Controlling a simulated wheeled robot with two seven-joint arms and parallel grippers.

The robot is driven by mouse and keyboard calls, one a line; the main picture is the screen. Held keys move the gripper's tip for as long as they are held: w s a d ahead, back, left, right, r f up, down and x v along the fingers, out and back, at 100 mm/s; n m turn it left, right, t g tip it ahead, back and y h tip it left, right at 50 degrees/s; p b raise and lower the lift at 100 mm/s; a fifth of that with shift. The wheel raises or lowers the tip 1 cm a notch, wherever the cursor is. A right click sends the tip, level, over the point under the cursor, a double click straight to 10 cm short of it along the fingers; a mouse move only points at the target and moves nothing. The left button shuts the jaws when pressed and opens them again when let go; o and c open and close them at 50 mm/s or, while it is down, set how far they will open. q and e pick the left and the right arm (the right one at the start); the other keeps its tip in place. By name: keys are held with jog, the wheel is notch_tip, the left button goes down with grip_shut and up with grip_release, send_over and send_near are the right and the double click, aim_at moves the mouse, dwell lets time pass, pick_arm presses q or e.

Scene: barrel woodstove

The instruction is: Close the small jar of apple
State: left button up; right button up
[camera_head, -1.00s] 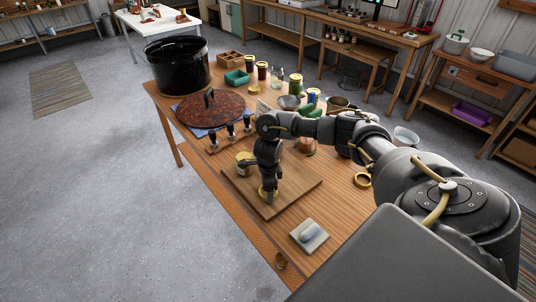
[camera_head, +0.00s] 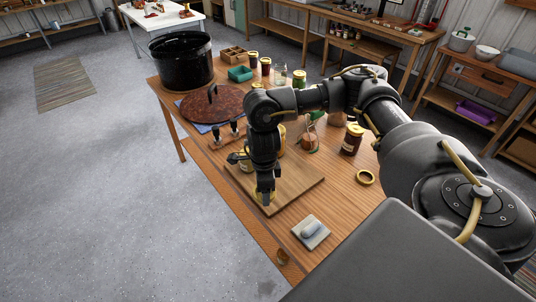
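A wooden board (camera_head: 298,184) lies near the front of the workbench. My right gripper (camera_head: 265,198) points straight down over its front left part. A small gold lid (camera_head: 260,195) shows at the fingertips, mostly covered by them; whether the fingers grip it is unclear. A small jar with a pale label (camera_head: 245,160) stands on the board behind the gripper, partly hidden by my arm. Its contents are too small to make out. My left gripper is not in view.
A gold ring (camera_head: 365,177) and a dark jar with a gold lid (camera_head: 352,140) are right of the board. A small tray with a pale object (camera_head: 310,232) is in front. A black pot (camera_head: 182,60) and a round reddish-brown lid (camera_head: 208,102) stand behind left.

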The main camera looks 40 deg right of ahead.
jog(key=shift+s+a+r, duration=0.4)
jog(key=shift+s+a, duration=0.2)
jog(key=shift+a, duration=0.1)
jog(key=shift+s+a+r, duration=0.4)
jog(key=shift+s+a, duration=0.15)
jog(key=shift+a, duration=0.15)
jog(key=w+a+r+n+b, duration=0.2)
jog(key=a+r+n, duration=0.4)
jog(key=n, duration=0.8)
jog(key=shift+w+r+b, duration=0.25)
jog(key=shift+r+b, duration=0.2)
jog(key=shift+b, duration=0.05)
jog(key=shift+a, duration=0.1)
